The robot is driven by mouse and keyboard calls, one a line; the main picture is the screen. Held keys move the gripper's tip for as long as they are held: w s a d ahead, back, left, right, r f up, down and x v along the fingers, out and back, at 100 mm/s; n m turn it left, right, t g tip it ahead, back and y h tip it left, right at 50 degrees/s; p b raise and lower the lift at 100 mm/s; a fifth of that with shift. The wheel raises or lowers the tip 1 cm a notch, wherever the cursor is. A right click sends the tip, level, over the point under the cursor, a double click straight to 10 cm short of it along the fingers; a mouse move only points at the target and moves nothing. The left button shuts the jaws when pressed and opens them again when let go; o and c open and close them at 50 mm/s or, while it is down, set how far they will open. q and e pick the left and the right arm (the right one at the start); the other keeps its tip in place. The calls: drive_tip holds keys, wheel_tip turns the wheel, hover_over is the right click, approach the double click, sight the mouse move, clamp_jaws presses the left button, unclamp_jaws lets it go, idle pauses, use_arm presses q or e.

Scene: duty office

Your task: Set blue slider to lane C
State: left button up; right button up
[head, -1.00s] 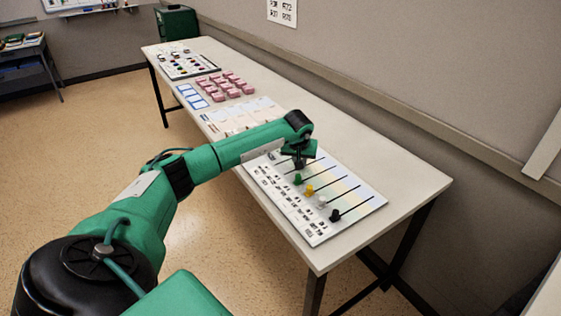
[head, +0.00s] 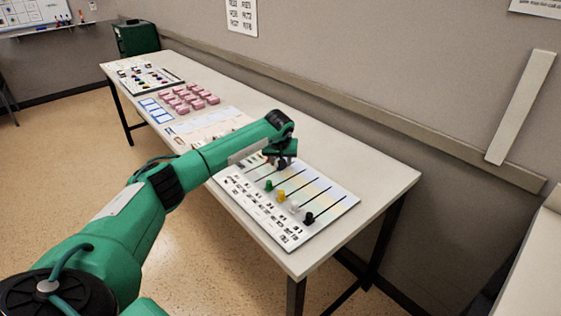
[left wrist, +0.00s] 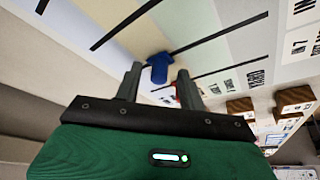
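The slider board (head: 335,205) lies flat near the right end of the long white table (head: 375,178). Green (head: 269,185), yellow (head: 281,196), white (head: 294,207) and black (head: 309,218) knobs stand on its black slots. The blue slider (left wrist: 158,68) shows in the left wrist view, just beyond and between the fingertips; in the head view the gripper hides it. My left gripper (left wrist: 160,75) is open above the board; I cannot tell whether a finger touches the blue knob. A red knob (left wrist: 179,95) is partly hidden behind one finger. My right gripper is not in view.
Pink blocks (head: 190,97), blue-framed cards (head: 155,111) and another board with small pieces (head: 150,80) lie farther along the table. A green case (head: 136,38) stands beyond its far end. The wall runs along the back edge. The table's right end is clear.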

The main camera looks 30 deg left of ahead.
use_arm(q)
drive_tip(key=shift+r, duration=0.3)
drive_tip(key=v, duration=1.3)
drive_tip(key=shift+s+b, duration=0.2)
drive_tip(key=shift+b, duration=0.2)
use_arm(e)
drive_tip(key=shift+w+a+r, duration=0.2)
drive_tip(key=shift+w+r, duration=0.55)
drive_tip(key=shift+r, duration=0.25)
